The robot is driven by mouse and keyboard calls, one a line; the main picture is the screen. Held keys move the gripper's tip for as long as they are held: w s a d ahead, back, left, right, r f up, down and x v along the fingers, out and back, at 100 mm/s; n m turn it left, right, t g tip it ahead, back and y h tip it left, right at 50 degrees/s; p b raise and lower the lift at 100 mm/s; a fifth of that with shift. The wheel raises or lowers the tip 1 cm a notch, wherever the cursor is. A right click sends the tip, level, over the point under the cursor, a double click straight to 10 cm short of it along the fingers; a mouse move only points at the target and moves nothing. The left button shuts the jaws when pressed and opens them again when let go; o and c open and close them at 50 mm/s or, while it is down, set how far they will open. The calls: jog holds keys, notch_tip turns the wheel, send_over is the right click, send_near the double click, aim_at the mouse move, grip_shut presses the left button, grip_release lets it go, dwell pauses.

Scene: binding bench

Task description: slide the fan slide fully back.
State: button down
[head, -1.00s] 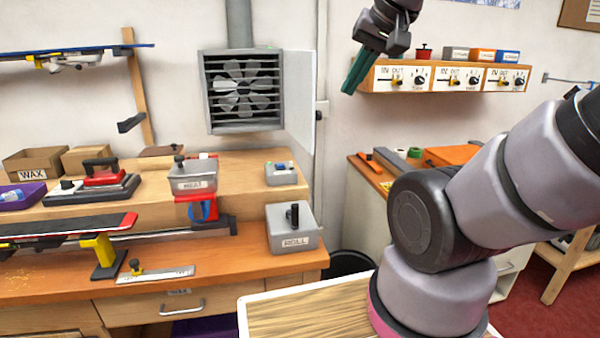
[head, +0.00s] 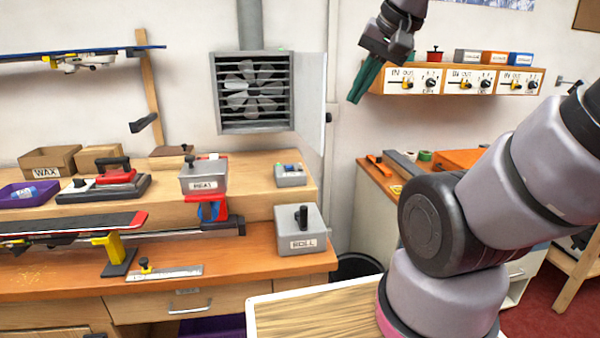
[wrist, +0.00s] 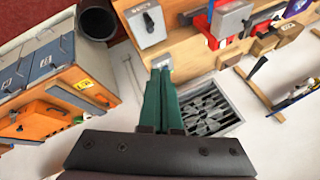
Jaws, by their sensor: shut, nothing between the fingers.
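The fan box (head: 254,130) is a grey wall housing with louvres over a fan, under a duct. A pale flat panel (head: 310,100) stands out at its right side, with a small dark knob (head: 328,117) at the panel's right edge; this looks like the fan slide. My gripper (head: 355,98) has green fingers, shut and empty, pointing down and left. In the head view it hangs right of the panel and knob, apart from them in the picture. In the wrist view the fingers (wrist: 161,72) lie beside the fan grille (wrist: 212,108); the knob cannot be made out there.
A shelf with IN/OUT control boxes (head: 450,82) is right of my gripper. The wooden bench (head: 230,258) below holds the HEAT box (head: 203,178), the ROLL box (head: 301,233) and a ski (head: 70,225). Bare wall lies between the panel and the shelf.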

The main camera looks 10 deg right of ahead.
jog(key=w+a+f+m+g+y, duration=0.3)
jog(key=w+f+m+y, duration=0.3)
jog(key=m, duration=0.3)
jog(key=w+a+f+m+g+y, duration=0.25)
jog(key=w+f+m+y, duration=0.25)
jog(key=w+f+m, duration=0.4)
jog(key=w+d+f+m+t, duration=0.6)
jog(key=f+m, duration=0.3)
jog(key=m, duration=0.2)
jog(key=w+d+f+m+t+h, duration=0.1)
jog(key=w+d+f+m+t, duration=0.5)
jog(key=f+m, duration=0.3)
jog(key=shift+d+m+t, duration=0.15)
jog(key=shift+m+t, duration=0.2)
jog(key=shift+m, duration=0.85)
jog(key=shift+w, duration=0.1)
send_near(300, 167)
jog(key=w+a, duration=0.2)
jog(key=a, duration=0.1)
jog(key=w+a, duration=0.1)
jog(key=a, duration=0.1)
jog(key=shift+w+r, duration=0.15)
jog(key=shift+r, duration=0.2)
jog(key=shift+w, duration=0.5)
